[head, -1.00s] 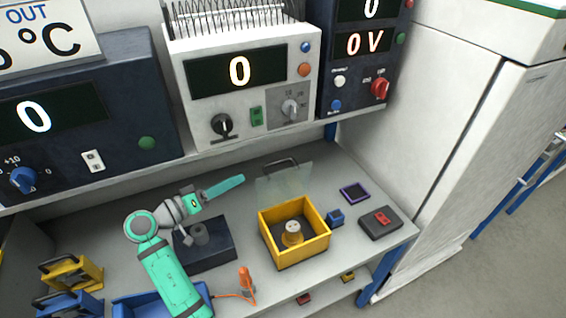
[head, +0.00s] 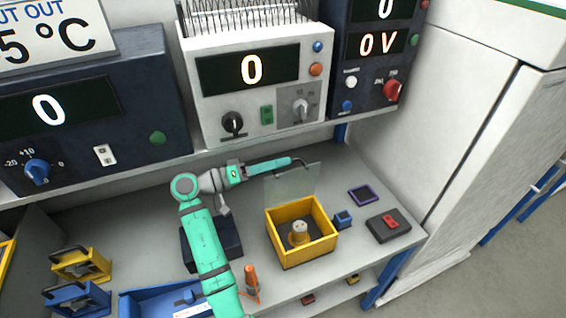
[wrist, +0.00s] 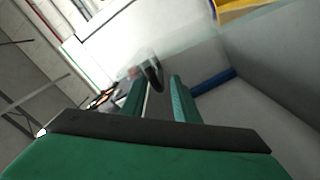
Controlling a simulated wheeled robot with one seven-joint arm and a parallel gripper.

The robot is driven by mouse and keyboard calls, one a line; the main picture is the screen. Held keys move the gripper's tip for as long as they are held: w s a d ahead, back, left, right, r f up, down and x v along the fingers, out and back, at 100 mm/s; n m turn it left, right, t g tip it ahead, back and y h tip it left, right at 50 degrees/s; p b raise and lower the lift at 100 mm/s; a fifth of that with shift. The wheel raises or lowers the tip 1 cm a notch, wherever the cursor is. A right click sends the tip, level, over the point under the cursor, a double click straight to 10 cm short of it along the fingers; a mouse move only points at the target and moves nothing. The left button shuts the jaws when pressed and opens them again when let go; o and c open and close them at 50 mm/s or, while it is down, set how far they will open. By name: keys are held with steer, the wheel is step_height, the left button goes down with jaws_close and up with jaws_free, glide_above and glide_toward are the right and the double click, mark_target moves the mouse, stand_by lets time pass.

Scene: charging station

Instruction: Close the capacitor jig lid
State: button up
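The capacitor jig is a yellow open box (head: 317,242) with a pale round part (head: 299,228) standing inside. Its clear lid (head: 296,186) stands raised at the box's back edge. A dark handle (head: 297,176) is at the lid's top; it also shows as a dark curved bar in the wrist view (wrist: 154,74). My gripper (head: 298,162) is at the lid's top edge beside the handle. In the wrist view my two green fingers (wrist: 159,92) are apart, with the handle near their tips and in line with the gap. Contact cannot be told.
The instrument shelf (head: 230,143) overhangs the bench behind my gripper. A small blue block (head: 343,220), a purple-rimmed square (head: 363,195) and a dark box with a red switch (head: 388,227) lie right of the jig. An orange tool (head: 251,278) stands at the front.

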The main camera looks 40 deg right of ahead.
steer(key=shift+x, duration=0.9)
jaws_close()
steer(key=shift+f, duration=0.1)
steer(key=shift+f, duration=0.15)
